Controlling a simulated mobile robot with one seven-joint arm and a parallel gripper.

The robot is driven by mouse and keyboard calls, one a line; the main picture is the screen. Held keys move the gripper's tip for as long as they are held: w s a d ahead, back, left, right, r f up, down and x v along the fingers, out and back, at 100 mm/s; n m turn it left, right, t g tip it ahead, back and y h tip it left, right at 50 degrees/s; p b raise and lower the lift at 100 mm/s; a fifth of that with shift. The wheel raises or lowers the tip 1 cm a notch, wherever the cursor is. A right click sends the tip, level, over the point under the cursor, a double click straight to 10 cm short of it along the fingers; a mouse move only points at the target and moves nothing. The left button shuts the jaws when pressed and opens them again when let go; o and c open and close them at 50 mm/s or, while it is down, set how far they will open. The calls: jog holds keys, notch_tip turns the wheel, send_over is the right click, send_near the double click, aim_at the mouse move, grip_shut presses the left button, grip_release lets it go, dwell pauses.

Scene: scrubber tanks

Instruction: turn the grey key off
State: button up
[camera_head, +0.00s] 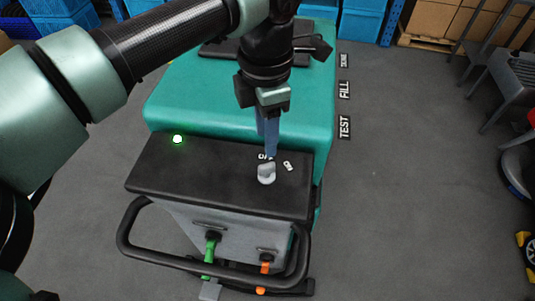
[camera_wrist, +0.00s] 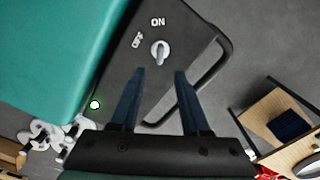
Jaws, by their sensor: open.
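The grey key (camera_head: 266,174) stands in the black top panel (camera_head: 210,180) of the teal scrubber. In the wrist view the key (camera_wrist: 160,52) has a round base, and its grip lies roughly in line with the ON label (camera_wrist: 158,22). The OFF label (camera_wrist: 139,41) is to its left. My gripper (camera_head: 270,152) points down just above and behind the key. In the wrist view its two blue fingers (camera_wrist: 160,73) are apart, and the key shows between and beyond their tips. I cannot tell whether a finger touches it.
A small green lamp (camera_head: 177,139) glows on the panel. A black handle loop (camera_head: 205,266) rings the panel's near side, with a green lever (camera_head: 210,250) and an orange lever (camera_head: 264,265) below. Labels FILL and TEST lie right of the teal body (camera_head: 180,100).

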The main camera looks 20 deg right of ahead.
aim_at(267, 164)
notch_tip(267, 164, down, 9)
jog(key=shift+d+r+p, duration=0.1)
jog(key=shift+p, duration=0.9)
grip_shut()
